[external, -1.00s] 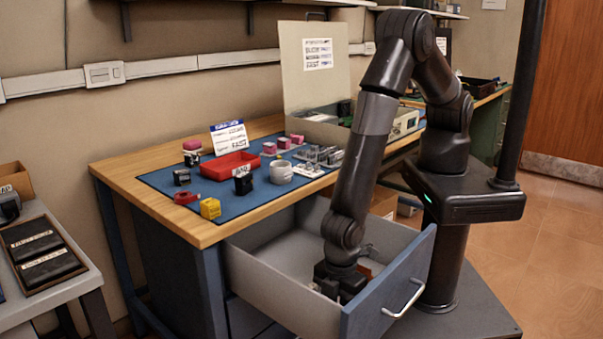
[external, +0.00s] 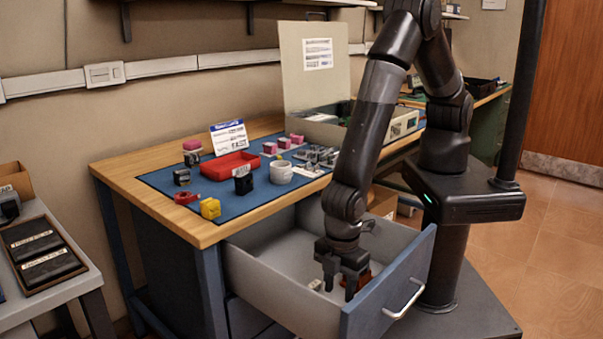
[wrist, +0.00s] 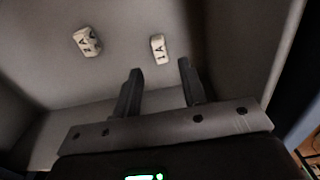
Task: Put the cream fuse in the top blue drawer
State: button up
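The top blue drawer (external: 388,284) is pulled out, with its blue front and silver handle toward the lower right. Two small cream blocks with dark markings lie on its floor in the wrist view: one at left (wrist: 87,42) and one nearer the fingers (wrist: 158,49). I cannot tell which is the cream fuse. A cream block also shows beside my fingers in the external view (external: 315,285). My gripper (external: 338,287) points down inside the drawer. Its fingers are apart and empty in the wrist view (wrist: 160,70), with the nearer block just beyond the fingertips.
A reddish piece (external: 362,279) shows in the drawer behind my gripper, partly hidden. The drawer walls stand close around my gripper.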

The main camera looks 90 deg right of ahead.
notch_tip(320, 180, up, 6)
dwell(0.4)
jog(key=shift+r, duration=0.15)
jog(key=w+d+r+m+t+y, duration=0.1)
jog(key=d+r+m, duration=0.1)
jog(key=d+r, duration=0.85)
jog(key=w+d+r+m+t, duration=0.1)
jog(key=w+d+r+m, duration=0.1)
jog(key=d+r, duration=0.85)
jog(key=s+d+r+m+t+h, duration=0.1)
jog(key=s+d+r+m+t, duration=0.2)
jog(key=s+d+r, duration=1.1)
jog(key=s+d+m, duration=0.2)
jog(key=s+d, duration=0.1)
jog(key=shift+r+t, duration=0.3)
jog(key=shift+o, duration=0.2)
jog(key=shift+s+d, duration=0.1)
